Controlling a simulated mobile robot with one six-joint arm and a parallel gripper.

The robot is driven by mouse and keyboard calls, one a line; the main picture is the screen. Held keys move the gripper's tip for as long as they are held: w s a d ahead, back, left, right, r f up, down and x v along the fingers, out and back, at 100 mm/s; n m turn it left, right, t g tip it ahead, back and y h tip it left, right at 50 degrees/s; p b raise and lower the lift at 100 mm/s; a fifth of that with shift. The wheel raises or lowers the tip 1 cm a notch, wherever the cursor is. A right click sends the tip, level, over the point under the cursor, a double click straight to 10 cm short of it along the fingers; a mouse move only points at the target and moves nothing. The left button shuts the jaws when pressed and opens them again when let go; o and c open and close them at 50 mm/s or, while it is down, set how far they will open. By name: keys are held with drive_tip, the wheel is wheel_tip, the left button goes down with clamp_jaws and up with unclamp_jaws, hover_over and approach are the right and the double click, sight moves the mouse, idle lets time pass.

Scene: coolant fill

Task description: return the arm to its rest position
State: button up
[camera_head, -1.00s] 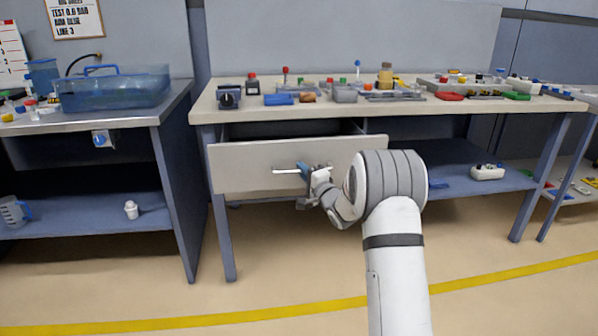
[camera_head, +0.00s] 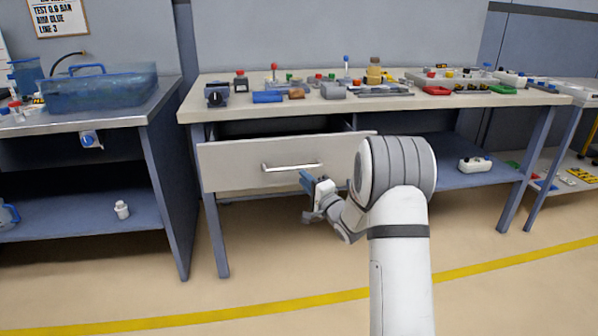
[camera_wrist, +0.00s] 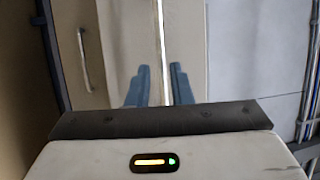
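My gripper (camera_head: 306,182) is in front of the partly open drawer (camera_head: 225,165), just below and right of the bar handle (camera_head: 292,167). In the wrist view my gripper's two blue fingers (camera_wrist: 160,85) stand apart with nothing between them. The handle also shows in that view (camera_wrist: 83,58), off to the left and clear of the fingers. My arm stretches forward from the bottom of the head view, bent at the elbow.
The workbench (camera_head: 420,103) above the drawer carries several small parts. A side bench at left holds a blue translucent tank (camera_head: 100,92). The floor (camera_head: 250,300) in front is clear, with a yellow line.

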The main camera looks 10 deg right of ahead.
drive_tip(key=shift+s+d+f, duration=0.1)
drive_tip(key=shift+s+d, duration=0.15)
drive_tip(key=shift+s, duration=0.3)
drive_tip(key=s+d+r+n+g+h+p, duration=0.1)
drive_tip(key=s+r+n+g+h+p, duration=0.2)
drive_tip(key=s+r+p, duration=0.45)
drive_tip(key=s+r+n+g+h+p, duration=0.25)
drive_tip(key=s+r+h+p, duration=0.25)
drive_tip(key=r+p, duration=0.45)
drive_tip(key=s+a+r+n+g+p, duration=0.1)
drive_tip(key=s+r+n+g+p, duration=0.1)
drive_tip(key=s, duration=0.8)
drive_tip(key=s+a+r+n+g+p, duration=0.2)
drive_tip(key=s+r+g+p, duration=0.3)
drive_tip(key=s, duration=0.5)
drive_tip(key=s+a+r+n+g+p, duration=0.1)
drive_tip(key=s+r+n+g+p, duration=0.2)
drive_tip(key=s, duration=0.7)
drive_tip(key=shift+s+a+r+y+p, duration=0.3)
drive_tip(key=shift+r+p, duration=0.2)
drive_tip(key=shift+r, duration=0.4)
